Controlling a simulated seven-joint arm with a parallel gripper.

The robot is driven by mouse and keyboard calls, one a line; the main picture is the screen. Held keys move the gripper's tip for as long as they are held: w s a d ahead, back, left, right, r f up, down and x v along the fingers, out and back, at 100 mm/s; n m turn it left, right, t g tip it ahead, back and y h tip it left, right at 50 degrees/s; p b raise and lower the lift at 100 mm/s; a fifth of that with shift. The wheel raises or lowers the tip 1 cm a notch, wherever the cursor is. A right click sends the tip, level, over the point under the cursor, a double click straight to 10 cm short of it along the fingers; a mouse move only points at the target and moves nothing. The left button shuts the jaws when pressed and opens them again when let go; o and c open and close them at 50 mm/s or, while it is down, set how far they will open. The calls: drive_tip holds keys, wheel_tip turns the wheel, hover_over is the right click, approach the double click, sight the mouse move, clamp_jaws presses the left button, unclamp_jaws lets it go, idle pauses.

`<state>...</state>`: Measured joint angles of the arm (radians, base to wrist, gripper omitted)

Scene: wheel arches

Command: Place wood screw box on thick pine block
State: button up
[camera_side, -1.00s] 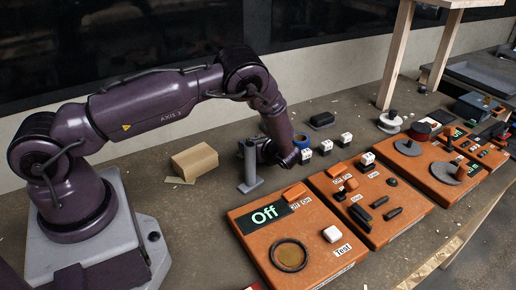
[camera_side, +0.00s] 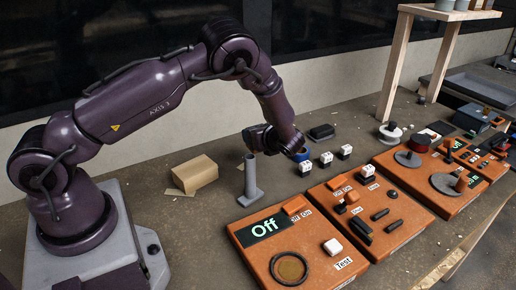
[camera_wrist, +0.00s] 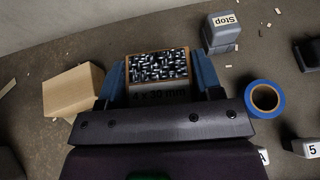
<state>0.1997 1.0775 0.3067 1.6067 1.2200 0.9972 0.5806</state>
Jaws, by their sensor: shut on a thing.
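My gripper (camera_wrist: 158,68) is shut on the wood screw box (camera_wrist: 158,92), an open-topped box full of screws, marked "4 x 30 mm". Its blue fingers press on the box's left and right sides in the wrist view. In the side view my gripper (camera_side: 262,140) is above the bench behind the grey post, and the box cannot be made out there. The thick pine block (camera_side: 195,174) lies on the bench to the left of my gripper, with nothing on top. It also shows in the wrist view (camera_wrist: 72,90), left of the box and apart from it.
A grey upright post on a foot (camera_side: 250,180) stands between the pine block and the orange panels (camera_side: 300,245). A roll of blue tape (camera_wrist: 264,98) and a grey block labelled "Stop" (camera_wrist: 221,33) lie right of the box. White-topped cubes (camera_side: 326,160) stand nearby.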

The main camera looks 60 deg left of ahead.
drive_tip(key=shift+n, duration=0.3)
drive_tip(key=r, duration=0.1)
drive_tip(key=s+a+r, duration=0.1)
drive_tip(key=r, duration=0.2)
drive_tip(key=shift+s+a, duration=0.3)
drive_tip(key=shift+s, duration=0.05)
drive_tip(key=s+a+r+n+g, duration=0.1)
drive_tip(key=s+a+g, duration=0.1)
drive_tip(key=s, duration=0.3)
drive_tip(key=n+g, duration=0.3)
drive_tip(key=g, duration=0.1)
hover_over(194, 167)
wheel_tip(194, 167, down, 3)
drive_tip(key=shift+r+h, duration=0.1)
drive_tip(key=shift+h, duration=0.3)
drive_tip(key=shift+f, duration=2.25)
drive_tip(key=shift+f, duration=0.1)
drive_tip(key=o, duration=1)
drive_tip(key=shift+o, duration=0.2)
